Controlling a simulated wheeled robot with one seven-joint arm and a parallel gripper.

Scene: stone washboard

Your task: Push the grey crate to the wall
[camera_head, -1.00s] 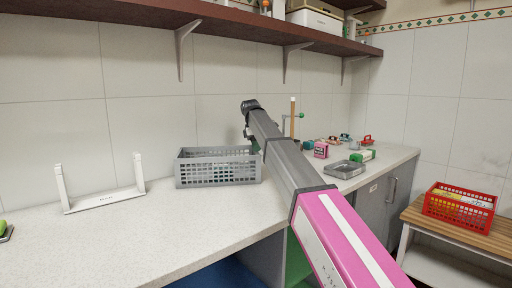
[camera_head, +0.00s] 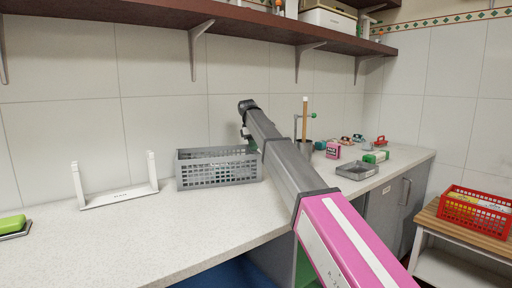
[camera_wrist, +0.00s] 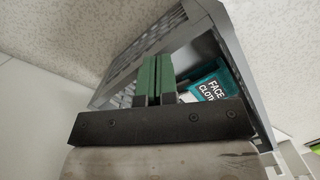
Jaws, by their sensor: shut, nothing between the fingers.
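The grey crate (camera_head: 205,173), a slatted open basket, stands upright on the counter, close to the tiled back wall; any gap behind it is hard to judge. My gripper (camera_head: 250,143) is at the crate's right end, its tip partly hidden by my arm. In the wrist view, the green fingers (camera_wrist: 155,66) are shut together with nothing between them and overlap the crate (camera_wrist: 238,72); contact is not clear. A teal face cloth packet (camera_wrist: 210,84) lies inside the crate.
A white stand-like device (camera_head: 118,197) stands left of the crate, with a small gap. A green sponge (camera_head: 12,225) lies at far left. A pink box (camera_head: 333,151) and grey tray (camera_head: 356,171) are right of my arm. A shelf (camera_head: 250,23) hangs above.

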